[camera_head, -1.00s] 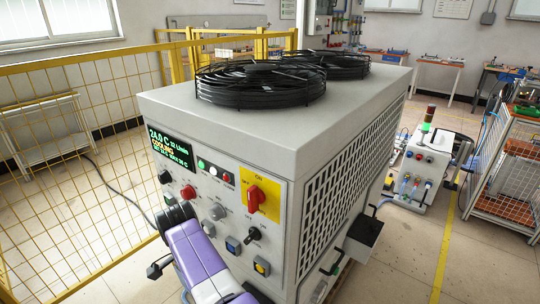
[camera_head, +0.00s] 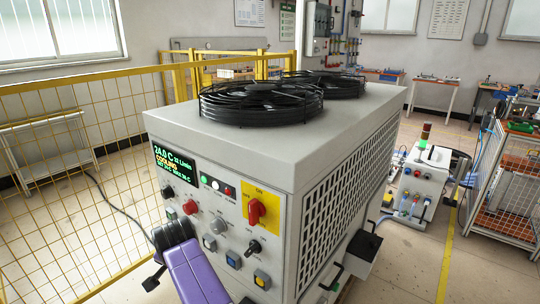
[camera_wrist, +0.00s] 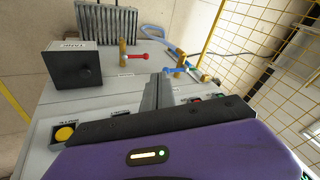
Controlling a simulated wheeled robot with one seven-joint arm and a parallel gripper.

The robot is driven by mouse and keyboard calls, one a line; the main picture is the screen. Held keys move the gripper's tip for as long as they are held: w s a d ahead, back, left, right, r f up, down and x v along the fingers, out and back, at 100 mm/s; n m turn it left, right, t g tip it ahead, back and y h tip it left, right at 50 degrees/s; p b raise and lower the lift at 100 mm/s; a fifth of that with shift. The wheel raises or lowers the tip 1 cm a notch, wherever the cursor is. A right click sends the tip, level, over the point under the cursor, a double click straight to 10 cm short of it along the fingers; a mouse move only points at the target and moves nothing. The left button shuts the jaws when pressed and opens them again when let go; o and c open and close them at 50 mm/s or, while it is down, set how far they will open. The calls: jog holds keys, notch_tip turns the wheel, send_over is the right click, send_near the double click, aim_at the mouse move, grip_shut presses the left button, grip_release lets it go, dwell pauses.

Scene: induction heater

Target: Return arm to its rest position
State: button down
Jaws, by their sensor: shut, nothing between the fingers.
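The grey chiller cabinet (camera_head: 330,125) stands in the middle of the head view. Its front panel has a green display reading cooling at 24.0 C, a red rotary switch (camera_head: 257,211) on a yellow plate, and several knobs and buttons. My gripper (camera_wrist: 158,92) shows in the wrist view with its dark fingers together and nothing between them. In the head view my purple arm end is in front of the panel's lower left; I cannot make out the fingertips there or tell whether it touches the panel.
The wrist view shows a black tank box (camera_wrist: 72,66), a red-handled valve (camera_wrist: 135,56), a blue-handled valve (camera_wrist: 175,70) and a yellow button (camera_wrist: 65,133). A yellow mesh fence (camera_head: 75,165) stands left. A small machine (camera_head: 420,180) and a wire rack (camera_head: 505,165) stand right, with floor between.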

jog(key=d+f+n+t+y, duration=0.35)
jog(key=d+t, duration=0.25)
jog(key=d, duration=0.2)
jog(key=s+d+n+t, duration=0.2)
jog(key=s+d+t, duration=0.2)
jog(key=s+d, duration=1)
jog(key=s+d+r+h, duration=0.2)
jog(key=s+d, duration=0.5)
jog(key=s, duration=0.5)
jog(key=s+d+r+m+h, duration=0.1)
jog(key=s+d+r, duration=0.4)
jog(key=s, duration=0.7)
jog(key=s+d+r+m+h+p, duration=0.1)
jog(key=s+d+r+h, duration=0.2)
jog(key=s+d, duration=0.6)
jog(key=v, duration=0.3)
jog(key=shift+d, duration=0.3)
jog(key=shift+r, duration=0.2)
